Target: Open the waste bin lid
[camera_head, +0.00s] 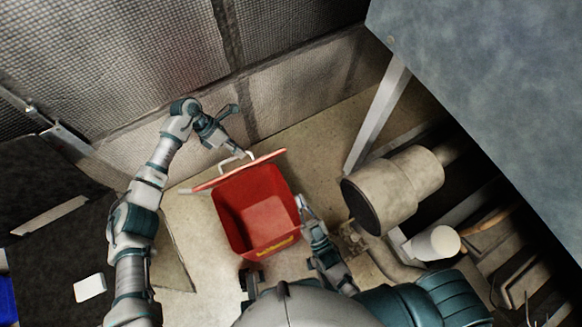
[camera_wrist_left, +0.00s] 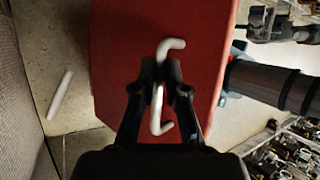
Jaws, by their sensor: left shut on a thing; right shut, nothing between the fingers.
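The red waste bin (camera_head: 283,212) stands on the floor in the middle of the head view, and its inside shows. Its red lid (camera_head: 262,161) is raised and seen nearly edge-on at the bin's far side. The lid's broad red face fills the middle of the left wrist view (camera_wrist_left: 125,50). My left gripper (camera_head: 240,150) is shut on the lid's white handle (camera_wrist_left: 167,47), whose bent ends stick out past the fingers. My right gripper (camera_head: 301,203) is shut and empty, close beside the bin's right rim; I cannot tell whether it touches.
A mesh wall (camera_head: 110,60) stands behind the bin. A beige cylindrical machine part (camera_head: 410,180) and pipes lie to the right, under a large grey-blue cabinet (camera_head: 490,70). A white block (camera_head: 90,288) lies at lower left. Some bare floor (camera_head: 310,140) shows beyond the bin.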

